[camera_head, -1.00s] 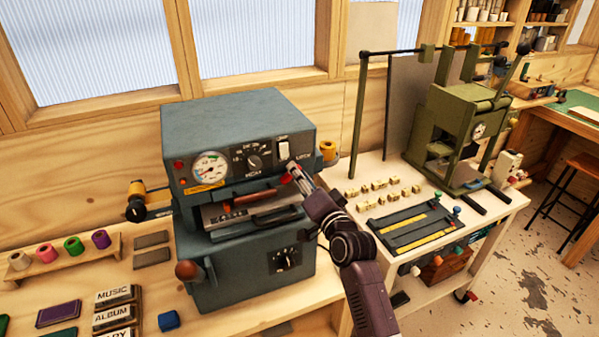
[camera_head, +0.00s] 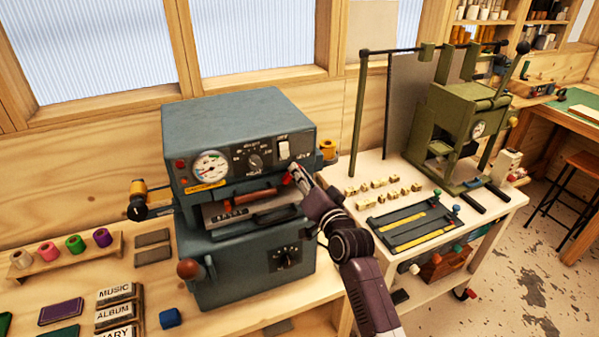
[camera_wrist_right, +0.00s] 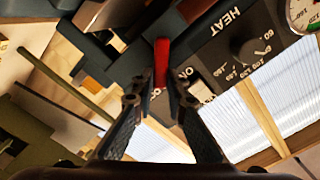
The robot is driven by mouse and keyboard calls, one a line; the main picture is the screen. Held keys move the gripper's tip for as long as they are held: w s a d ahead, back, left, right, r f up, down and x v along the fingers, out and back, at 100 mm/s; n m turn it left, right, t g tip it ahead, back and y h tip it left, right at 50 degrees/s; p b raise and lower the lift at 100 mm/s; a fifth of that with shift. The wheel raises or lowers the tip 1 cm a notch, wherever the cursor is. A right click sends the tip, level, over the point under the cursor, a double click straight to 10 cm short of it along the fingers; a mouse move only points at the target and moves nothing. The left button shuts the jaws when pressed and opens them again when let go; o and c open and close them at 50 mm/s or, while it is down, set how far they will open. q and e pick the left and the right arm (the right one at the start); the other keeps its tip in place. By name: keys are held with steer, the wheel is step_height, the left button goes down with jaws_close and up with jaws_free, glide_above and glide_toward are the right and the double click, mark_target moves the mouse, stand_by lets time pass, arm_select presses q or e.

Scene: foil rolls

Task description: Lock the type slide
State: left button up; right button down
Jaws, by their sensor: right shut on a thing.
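The type slide (camera_head: 232,212) is a pale metal plate with small type on it and a dark pull handle (camera_head: 276,215). It sits in the front opening of the blue-grey hot stamping machine (camera_head: 240,120). A red latch lever (camera_wrist_right: 162,58) is on the machine's front, right of the opening, beside the LATCH marking. My right gripper (camera_wrist_right: 156,88) is shut on the red latch lever, with its fingers on either side of it. In the head view the right gripper (camera_head: 296,174) reaches in from the lower right and hides most of the lever. My left gripper is out of view.
A temperature gauge (camera_head: 209,167), a heat dial (camera_head: 255,161) and a white switch (camera_head: 284,150) are above the slide. A yellow foil roll (camera_head: 328,150) projects at the machine's right. A green press (camera_head: 455,120) stands farther right. Name blocks (camera_head: 116,293) lie at front left.

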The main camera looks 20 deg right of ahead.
steer(key=c, duration=1.9)
jaws_free()
steer(key=shift+c, duration=0.2)
steer(key=shift+s, duration=0.15)
steer(key=s, duration=1.1)
steer(key=shift+s+d, duration=0.2)
steer(key=shift+s, duration=0.2)
steer(key=shift+f, duration=0.1)
